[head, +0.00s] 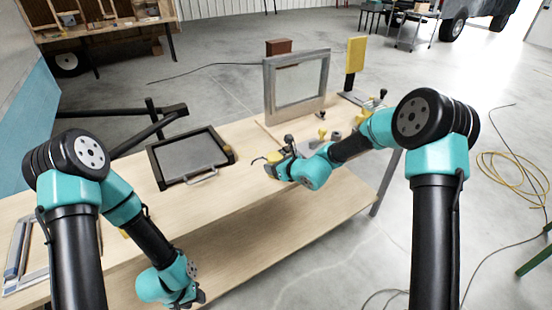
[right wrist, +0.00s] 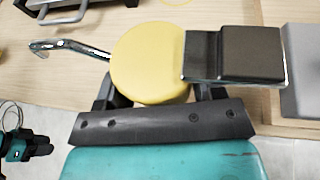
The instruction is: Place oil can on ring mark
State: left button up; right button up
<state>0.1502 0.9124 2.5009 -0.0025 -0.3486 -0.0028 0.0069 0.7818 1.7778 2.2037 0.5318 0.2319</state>
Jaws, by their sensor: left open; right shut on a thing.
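The oil can (right wrist: 147,62) shows in the right wrist view as a yellow round body with a bent metal spout pointing left. In the head view the oil can (head: 273,157) is small and partly hidden by my right gripper (head: 279,163). My right gripper (right wrist: 155,98) is shut on the can, over the workbench. A faint yellow arc (right wrist: 176,22) lies on the wood beyond the can and may be the ring mark. I cannot make out the ring mark in the head view. My left gripper (head: 190,299) is open and low at the bench's front edge.
A dark-topped metal block (right wrist: 236,54) is close to the can's right side. A framed grey panel with a handle (head: 190,157) lies on the bench (head: 235,185). An upright grey frame (head: 297,85) stands at the back right. Bare wood lies between panel and can.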

jog(key=s, duration=0.9)
jog(key=shift+s+a+r, duration=0.3)
jog(key=shift+a+r, duration=0.15)
jog(key=shift+w, duration=0.1)
